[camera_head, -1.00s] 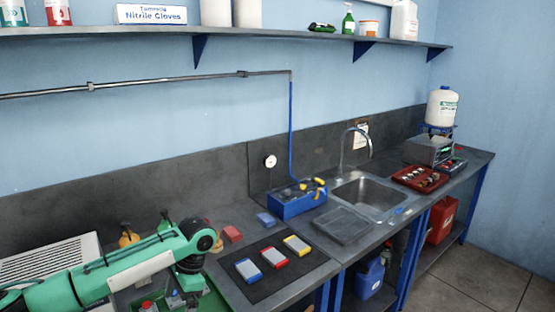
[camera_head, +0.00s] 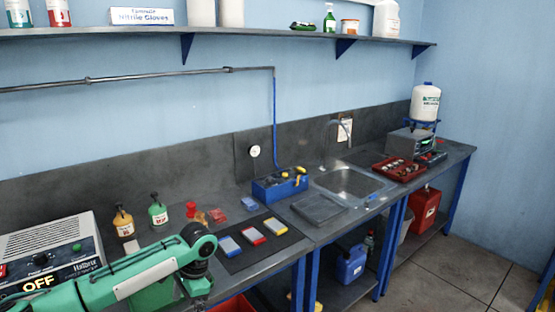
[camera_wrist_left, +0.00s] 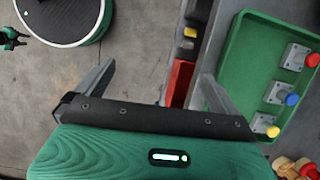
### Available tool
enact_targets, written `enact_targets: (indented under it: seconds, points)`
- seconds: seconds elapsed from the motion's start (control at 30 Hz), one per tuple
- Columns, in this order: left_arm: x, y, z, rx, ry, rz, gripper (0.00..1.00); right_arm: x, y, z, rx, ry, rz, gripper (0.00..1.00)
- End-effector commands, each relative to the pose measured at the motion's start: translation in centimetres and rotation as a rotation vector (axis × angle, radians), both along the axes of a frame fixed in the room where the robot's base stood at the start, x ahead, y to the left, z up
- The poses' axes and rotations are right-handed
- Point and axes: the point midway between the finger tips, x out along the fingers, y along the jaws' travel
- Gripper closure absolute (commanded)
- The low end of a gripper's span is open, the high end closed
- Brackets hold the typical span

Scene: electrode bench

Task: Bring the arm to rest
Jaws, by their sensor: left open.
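My left arm (camera_head: 150,272) reaches in from the lower left in the head view, over the front of the bench. Its gripper is hidden there below the dark wrist joint. In the left wrist view my left gripper (camera_wrist_left: 155,85) is open, its two grey fingers wide apart with nothing between them. Past the fingers are the floor and a dark bench edge. My right gripper is not in view.
Blue, red and yellow cells (camera_head: 252,236) lie on a black mat. Behind stand an orange bottle (camera_head: 123,223), a green bottle (camera_head: 158,213) and a blue box (camera_head: 280,186). A power unit (camera_head: 55,255) reading OFF stands at left. Floor (camera_head: 455,265) is clear at right.

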Motion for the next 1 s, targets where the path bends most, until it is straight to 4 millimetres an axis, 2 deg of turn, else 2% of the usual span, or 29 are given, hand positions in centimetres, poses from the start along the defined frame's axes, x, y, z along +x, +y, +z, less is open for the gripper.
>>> enact_targets:
  seconds: [0.27, 0.37, 0.47, 0.63, 0.77, 0.87, 1.0]
  points:
    - [1.2, -1.6, -5.7, -0.094, -0.065, 0.071, 0.01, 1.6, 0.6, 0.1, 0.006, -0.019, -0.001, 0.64]
    - [1.7, -2.1, -8.4, -0.135, -0.096, 0.109, 0.01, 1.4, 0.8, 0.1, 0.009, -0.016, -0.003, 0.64]
    - [2.0, -2.6, -12.0, -0.179, -0.133, 0.156, 0.01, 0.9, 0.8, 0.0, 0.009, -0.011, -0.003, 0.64]
    - [1.6, -3.1, -19.4, -0.251, -0.203, 0.256, 0.01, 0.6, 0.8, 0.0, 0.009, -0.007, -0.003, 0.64]
    - [0.2, -2.9, -25.8, -0.289, -0.257, 0.339, 0.01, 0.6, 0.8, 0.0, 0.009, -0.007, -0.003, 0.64]
    - [-1.9, -2.3, -31.2, -0.306, -0.294, 0.405, 0.01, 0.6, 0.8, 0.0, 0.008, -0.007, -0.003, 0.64]
    - [-6.5, -1.0, -38.6, -0.310, -0.340, 0.488, 0.01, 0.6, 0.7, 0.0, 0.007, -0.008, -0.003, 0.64]
